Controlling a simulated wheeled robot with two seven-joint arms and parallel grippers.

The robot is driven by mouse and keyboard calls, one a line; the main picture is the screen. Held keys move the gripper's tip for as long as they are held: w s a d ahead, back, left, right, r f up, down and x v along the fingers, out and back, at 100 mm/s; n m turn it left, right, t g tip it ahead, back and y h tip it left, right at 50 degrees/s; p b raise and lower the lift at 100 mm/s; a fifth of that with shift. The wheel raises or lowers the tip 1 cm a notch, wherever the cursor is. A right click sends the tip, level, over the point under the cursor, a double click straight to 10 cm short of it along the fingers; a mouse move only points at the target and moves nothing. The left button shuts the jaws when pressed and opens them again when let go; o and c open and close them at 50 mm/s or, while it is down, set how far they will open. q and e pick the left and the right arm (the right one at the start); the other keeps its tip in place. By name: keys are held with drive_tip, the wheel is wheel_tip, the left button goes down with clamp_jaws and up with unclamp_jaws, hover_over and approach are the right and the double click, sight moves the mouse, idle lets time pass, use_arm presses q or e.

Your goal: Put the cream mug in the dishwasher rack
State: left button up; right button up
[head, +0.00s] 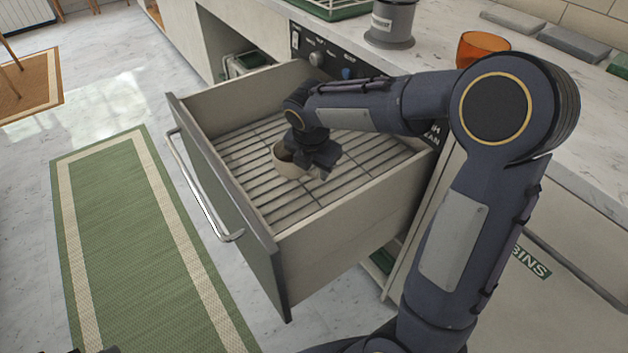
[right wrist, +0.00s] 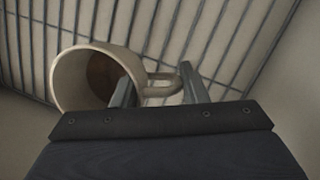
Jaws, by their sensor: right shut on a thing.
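The cream mug (head: 287,161) is inside the pulled-out dishwasher drawer, over the slatted rack (head: 248,158). My right gripper (head: 318,160) is at the mug's right side, its arm reaching in over the drawer from the right. In the right wrist view the mug (right wrist: 82,80) appears with its dark opening toward the camera and its handle to the right. The right gripper's fingers (right wrist: 160,90) are shut on the mug at its handle side. Whether the mug's base touches the slats cannot be told.
The drawer's front panel with a bar handle (head: 200,190) faces left. An orange cup (head: 483,47) and a grey canister (head: 391,22) stand on the counter above. A green mat (head: 130,230) lies on the floor. Much of the rack is empty.

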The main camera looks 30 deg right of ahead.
sight(313, 176)
wheel_tip(313, 176, down, 4)
drive_tip(key=shift+f+b, duration=0.1)
drive_tip(key=shift+b, duration=0.55)
drive_tip(key=o, duration=1.3)
drive_tip(key=shift+f, duration=0.1)
drive_tip(key=p+v, duration=0.4)
drive_tip(key=v, duration=0.8)
drive_tip(key=shift+r, duration=0.2)
